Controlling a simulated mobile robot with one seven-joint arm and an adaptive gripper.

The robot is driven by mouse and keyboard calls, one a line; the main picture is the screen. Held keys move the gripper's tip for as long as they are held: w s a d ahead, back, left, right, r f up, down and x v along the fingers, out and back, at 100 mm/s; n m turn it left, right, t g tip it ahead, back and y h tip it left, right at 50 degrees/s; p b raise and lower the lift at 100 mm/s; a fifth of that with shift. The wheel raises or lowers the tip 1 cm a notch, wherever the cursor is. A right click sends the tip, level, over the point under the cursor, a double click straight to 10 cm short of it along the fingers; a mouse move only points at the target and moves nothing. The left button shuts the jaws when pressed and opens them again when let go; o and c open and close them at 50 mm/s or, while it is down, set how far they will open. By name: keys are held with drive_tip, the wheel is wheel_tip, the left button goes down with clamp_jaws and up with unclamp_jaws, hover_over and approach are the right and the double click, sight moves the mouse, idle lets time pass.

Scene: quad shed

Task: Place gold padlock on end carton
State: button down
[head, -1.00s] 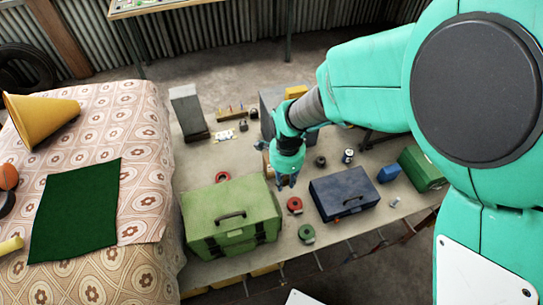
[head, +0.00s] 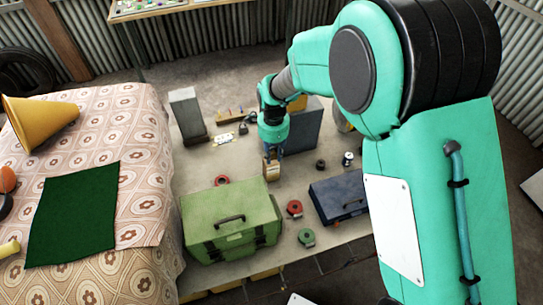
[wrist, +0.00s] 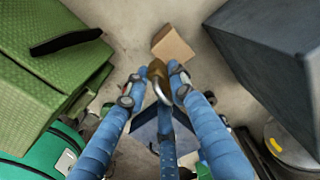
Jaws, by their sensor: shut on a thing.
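The gold padlock (wrist: 157,71), with its grey shackle, is between the blue fingertips of my gripper (wrist: 154,82) in the wrist view. The gripper is shut on it.
A green toolbox (head: 231,218) stands in front of the gripper, left of it in the wrist view. A dark grey case (head: 305,127) stands close behind and right.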

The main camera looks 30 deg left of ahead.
sight(272, 156)
drive_tip(key=shift+w+a, duration=0.8)
drive_tip(key=shift+w, duration=0.1)
drive_tip(key=shift+f, duration=0.2)
drive_tip(key=shift+f, duration=1.65)
drive_tip(key=c, duration=1.5)
unclamp_jaws()
drive_tip(key=shift+f, duration=0.1)
wheel_tip(272, 156, up, 12)
drive_tip(key=shift+r+p, duration=0.15)
drive_tip(key=shift+p, duration=0.15)
